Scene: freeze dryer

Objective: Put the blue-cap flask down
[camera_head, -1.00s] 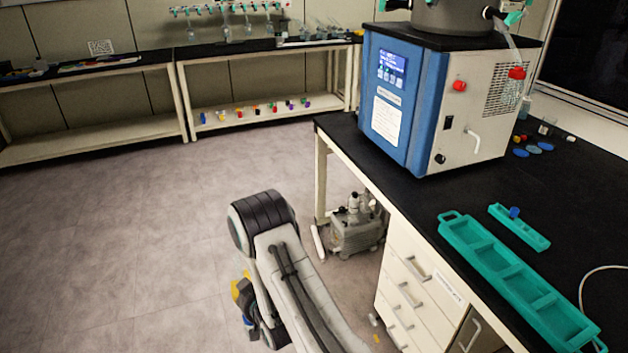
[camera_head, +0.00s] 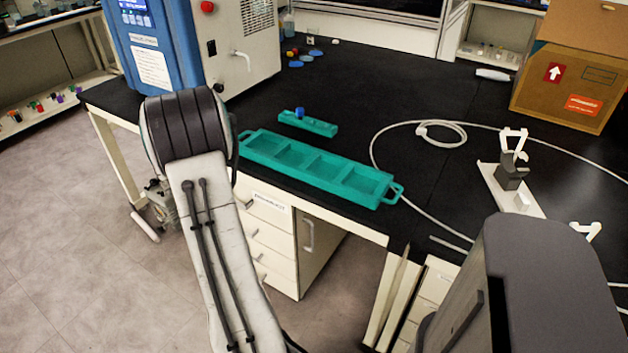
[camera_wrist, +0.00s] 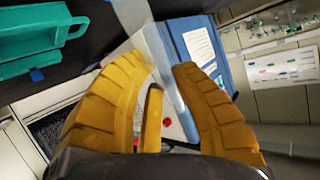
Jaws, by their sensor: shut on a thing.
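My gripper (camera_wrist: 160,62) shows in the wrist view as yellow ribbed fingers closed around a clear, see-through object. This looks like the flask (camera_wrist: 156,46); its cap cannot be made out. In the head view my arm hides the gripper and what it holds. The long teal tray (camera_head: 258,154) with several compartments lies on the black bench, and it also shows in the wrist view (camera_wrist: 30,32). A small teal rack (camera_head: 322,129) behind it has a blue-capped item (camera_head: 299,112) in it.
The blue and white freeze dryer (camera_head: 225,60) stands at the bench's left end. Blue discs and small caps (camera_head: 306,57) lie behind. A white cable (camera_head: 373,150), a white stand (camera_head: 510,190) and a cardboard box (camera_head: 560,85) are to the right. The mid-back bench (camera_head: 370,80) is clear.

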